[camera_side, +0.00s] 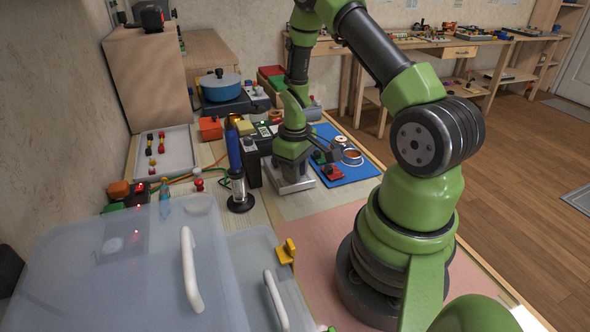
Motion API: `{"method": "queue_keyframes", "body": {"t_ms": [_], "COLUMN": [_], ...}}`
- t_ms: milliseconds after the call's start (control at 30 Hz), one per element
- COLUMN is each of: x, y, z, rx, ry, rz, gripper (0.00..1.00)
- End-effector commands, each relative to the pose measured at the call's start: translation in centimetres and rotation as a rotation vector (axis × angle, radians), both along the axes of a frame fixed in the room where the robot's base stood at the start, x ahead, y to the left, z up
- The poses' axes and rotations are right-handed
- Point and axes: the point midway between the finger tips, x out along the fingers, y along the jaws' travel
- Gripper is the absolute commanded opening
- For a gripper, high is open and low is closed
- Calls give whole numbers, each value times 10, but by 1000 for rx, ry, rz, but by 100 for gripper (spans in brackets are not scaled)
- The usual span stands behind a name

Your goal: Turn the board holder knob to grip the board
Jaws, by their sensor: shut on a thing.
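My gripper (328,153) is at the left edge of the blue mat (352,172), with its dark fingers low over the work. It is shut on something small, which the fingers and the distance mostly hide. I take this to be the board holder knob, but cannot see it clearly. A grey metal block (292,184) sits just below my wrist and may be part of the board holder. A red part (333,172) lies on the mat close to the fingers. I cannot make out the board or whether the holder's jaws touch it.
A blue-handled soldering tool (234,150) stands upright left of my wrist. A white tray (177,165) with small parts lies further left. A blue pot (220,88) stands behind. Translucent lidded bins (75,285) fill the front left. The pink mat (318,240) has free room.

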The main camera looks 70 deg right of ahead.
Motion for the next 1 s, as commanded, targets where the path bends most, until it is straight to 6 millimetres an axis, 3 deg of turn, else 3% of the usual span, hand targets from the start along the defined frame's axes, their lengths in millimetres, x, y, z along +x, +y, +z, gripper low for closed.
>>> {"method": "queue_keyframes", "body": {"t_ms": [1000], "x": [-1], "y": [0], "z": [0], "rx": [2], "ry": [4], "rz": [-970], "gripper": [1]}}
